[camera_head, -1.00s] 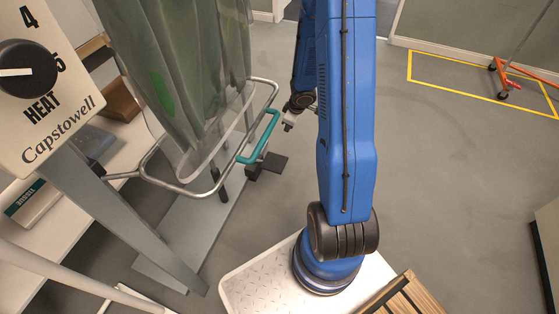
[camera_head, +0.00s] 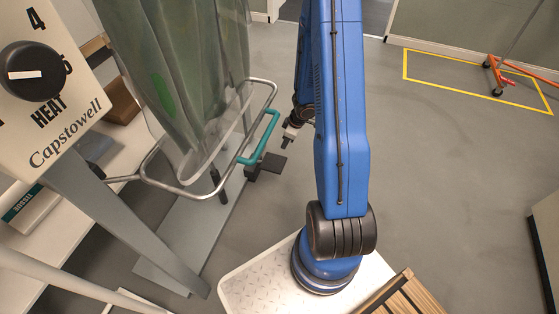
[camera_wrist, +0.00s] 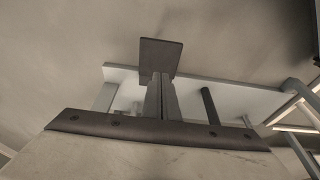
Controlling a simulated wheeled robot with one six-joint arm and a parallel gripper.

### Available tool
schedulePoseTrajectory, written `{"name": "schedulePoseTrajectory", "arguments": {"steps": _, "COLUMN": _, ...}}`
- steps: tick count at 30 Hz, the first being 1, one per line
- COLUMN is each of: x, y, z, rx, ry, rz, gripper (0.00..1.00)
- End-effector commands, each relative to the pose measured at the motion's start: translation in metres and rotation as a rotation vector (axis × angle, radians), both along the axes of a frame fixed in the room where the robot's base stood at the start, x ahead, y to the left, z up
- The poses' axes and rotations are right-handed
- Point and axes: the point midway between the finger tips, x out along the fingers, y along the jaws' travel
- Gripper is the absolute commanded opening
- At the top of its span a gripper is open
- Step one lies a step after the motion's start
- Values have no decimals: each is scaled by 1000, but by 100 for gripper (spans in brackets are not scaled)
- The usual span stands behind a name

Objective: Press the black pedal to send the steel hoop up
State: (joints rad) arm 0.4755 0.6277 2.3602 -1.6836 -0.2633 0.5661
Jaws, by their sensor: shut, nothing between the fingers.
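The black pedal (camera_head: 272,161) is a small dark flat plate near the floor, at the foot of the grey stand. In the wrist view it shows as a dark square plate (camera_wrist: 162,53) just beyond the fingertips. My gripper (camera_head: 287,142) is shut and empty, pointing down. In the head view it appears just above and right of the pedal; I see no clear contact. In the wrist view the closed fingers (camera_wrist: 161,80) line up with the plate and overlap its lower edge. The steel hoop (camera_head: 181,193) surrounds the hanging clear bag and has a teal handle (camera_head: 261,138).
A grey base plate (camera_head: 188,235) lies beneath the hoop. The heat control panel (camera_head: 75,105) and white shelf are at left. An orange wheeled rail (camera_head: 497,75) stands in a yellow floor outline at upper right. The floor right of my arm is open.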

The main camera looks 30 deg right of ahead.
Motion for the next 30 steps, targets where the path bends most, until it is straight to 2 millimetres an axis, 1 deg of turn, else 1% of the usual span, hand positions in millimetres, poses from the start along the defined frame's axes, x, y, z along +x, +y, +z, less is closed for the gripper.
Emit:
{"name": "schedulePoseTrajectory", "arguments": {"steps": 11, "x": 8, "y": 7, "z": -37, "rx": 1, "ry": 2, "rz": -1, "gripper": 0}}
{"name": "schedulePoseTrajectory", "arguments": {"steps": 25, "x": 21, "y": 18, "z": -96, "rx": 0, "ry": 2, "rz": 0, "gripper": 0}}
{"name": "schedulePoseTrajectory", "arguments": {"steps": 30, "x": 21, "y": 17, "z": -115, "rx": 0, "ry": 2, "rz": -1, "gripper": 0}}
